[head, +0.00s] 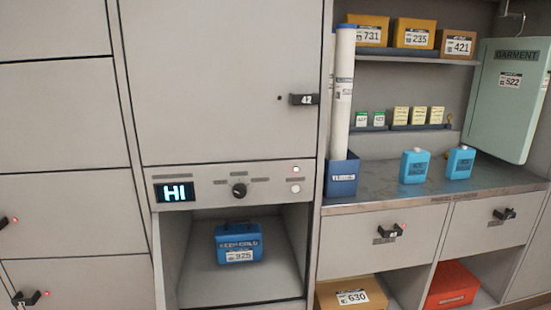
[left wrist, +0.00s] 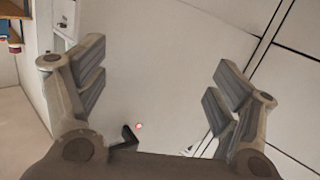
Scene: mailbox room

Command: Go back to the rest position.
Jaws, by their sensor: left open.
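My left gripper (left wrist: 160,85) shows in the left wrist view with its two fingers spread wide and nothing between them. Pale locker doors lie beyond it, and a dark handle (left wrist: 124,140) with a red light shows low between the fingers. Neither of my arms shows in the head view, and my right gripper is in no view.
A metal counter (head: 400,192) at right bears two blue ice packs (head: 414,166). Door handles (head: 304,99) and drawer handles (head: 390,231) stick out from the fronts.

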